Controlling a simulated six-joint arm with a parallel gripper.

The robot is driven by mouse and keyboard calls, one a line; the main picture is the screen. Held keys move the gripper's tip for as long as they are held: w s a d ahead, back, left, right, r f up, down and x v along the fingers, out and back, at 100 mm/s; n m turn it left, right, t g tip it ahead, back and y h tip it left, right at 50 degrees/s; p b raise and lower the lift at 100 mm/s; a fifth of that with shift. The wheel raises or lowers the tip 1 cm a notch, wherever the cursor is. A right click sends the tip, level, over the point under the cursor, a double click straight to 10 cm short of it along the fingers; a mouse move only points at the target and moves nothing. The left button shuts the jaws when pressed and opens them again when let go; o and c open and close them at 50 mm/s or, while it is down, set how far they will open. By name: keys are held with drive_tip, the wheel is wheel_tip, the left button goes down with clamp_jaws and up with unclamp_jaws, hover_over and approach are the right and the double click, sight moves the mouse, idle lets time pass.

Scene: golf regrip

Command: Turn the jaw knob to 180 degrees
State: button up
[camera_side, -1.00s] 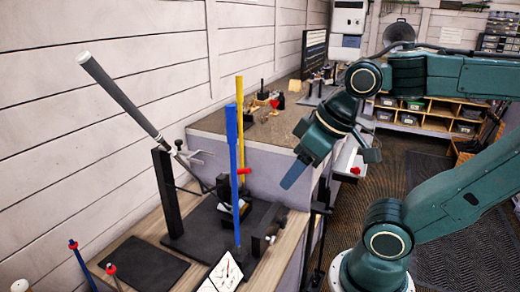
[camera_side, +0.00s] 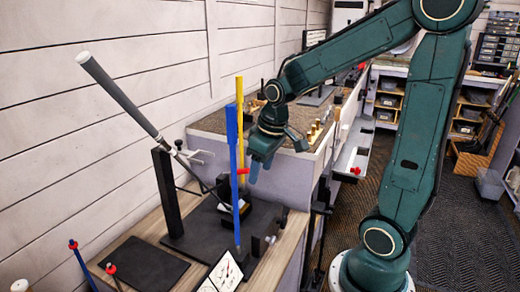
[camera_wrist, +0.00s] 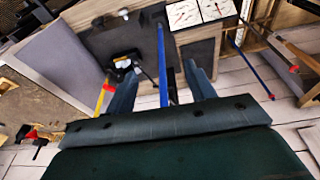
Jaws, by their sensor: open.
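My gripper (camera_side: 254,172) is over the right part of the bench, beside the upright blue and yellow posts, with its fingers pointing down. In the wrist view its two fingers (camera_wrist: 160,88) are apart, with nothing held between them. A golf club with a grey grip (camera_side: 120,95) slants across a black upright stand (camera_side: 167,195). A small black clamp (camera_side: 223,188) sits low on the club, behind the blue post; it also shows in the wrist view (camera_wrist: 124,62). A black block with a small round knob (camera_side: 270,239) stands at the base's right edge. I cannot tell which part is the jaw knob.
The blue post (camera_side: 232,150) and the yellow post (camera_side: 240,120) stand close to my gripper. The blue post lines up between the fingers in the wrist view. A dark flat mat (camera_side: 145,266) lies at the front left.

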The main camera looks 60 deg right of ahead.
drive_tip(key=w+d+f+g, duration=0.2)
drive_tip(key=w+d+f, duration=0.1)
drive_tip(key=d+f, duration=0.6)
drive_tip(key=m+y, duration=0.1)
drive_tip(key=y, duration=0.1)
hover_over(275, 238)
drive_tip(key=d, duration=0.1)
wheel_tip(275, 238, down, 14)
drive_tip(key=r, duration=0.1)
drive_tip(key=shift+d+f+g, duration=0.2)
drive_tip(key=shift+f+g, duration=0.05)
drive_tip(key=shift+g, duration=0.05)
drive_tip(key=shift+f, duration=0.1)
drive_tip(key=shift+w+a+f, duration=0.1)
drive_tip(key=shift+a+f, duration=0.15)
drive_tip(key=shift+f, duration=2)
drive_tip(key=shift+s+a+f, duration=0.1)
drive_tip(key=shift+a+f, duration=0.15)
drive_tip(key=shift+f, duration=2)
drive_tip(key=shift+w+a+f, duration=0.1)
drive_tip(key=shift+a+f, duration=0.15)
drive_tip(key=shift+f, duration=2)
drive_tip(key=c, duration=0.9)
